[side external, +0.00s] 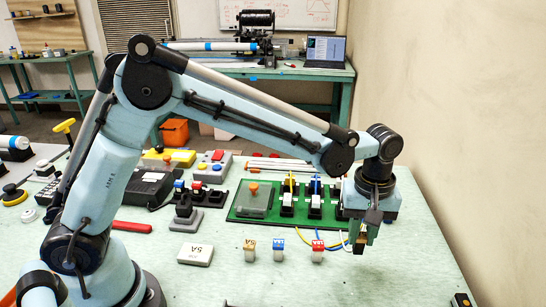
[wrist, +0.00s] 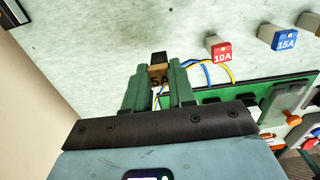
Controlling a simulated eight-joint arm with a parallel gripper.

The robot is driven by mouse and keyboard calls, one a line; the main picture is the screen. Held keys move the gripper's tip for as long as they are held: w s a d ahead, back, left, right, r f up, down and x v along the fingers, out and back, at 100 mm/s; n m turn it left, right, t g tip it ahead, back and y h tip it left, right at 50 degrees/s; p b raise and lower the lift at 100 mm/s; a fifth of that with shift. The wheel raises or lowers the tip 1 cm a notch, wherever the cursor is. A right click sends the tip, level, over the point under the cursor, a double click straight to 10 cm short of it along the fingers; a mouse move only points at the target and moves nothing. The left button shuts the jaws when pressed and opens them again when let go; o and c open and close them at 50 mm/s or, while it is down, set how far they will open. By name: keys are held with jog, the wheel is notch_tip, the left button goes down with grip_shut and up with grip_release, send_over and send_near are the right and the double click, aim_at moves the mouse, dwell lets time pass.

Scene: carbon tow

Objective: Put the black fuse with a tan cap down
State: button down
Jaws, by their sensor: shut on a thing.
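My gripper (side external: 364,232) is shut on a black fuse with a tan cap. In the wrist view the fuse (wrist: 158,70) sits between the green fingers of my gripper (wrist: 160,84). Its tan cap reads 5A and its black end points away from the wrist. In the side external view the fuse (side external: 359,244) is small and partly hidden by the fingers. It is over the table right of the row of loose fuses. I cannot tell whether it touches the table.
Loose fuses with a tan 5A cap (side external: 249,246), a blue cap (side external: 279,247) and a red cap (side external: 318,247) stand in front of the green board (side external: 234,214). Yellow and blue wires (wrist: 213,70) loop close to my gripper.

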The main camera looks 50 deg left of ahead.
aim_at(361, 236)
jog(key=shift+f, duration=1.85)
jog(key=shift+f, duration=0.1)
jog(key=c, duration=0.9)
grip_release()
jog(key=shift+c, duration=0.2)
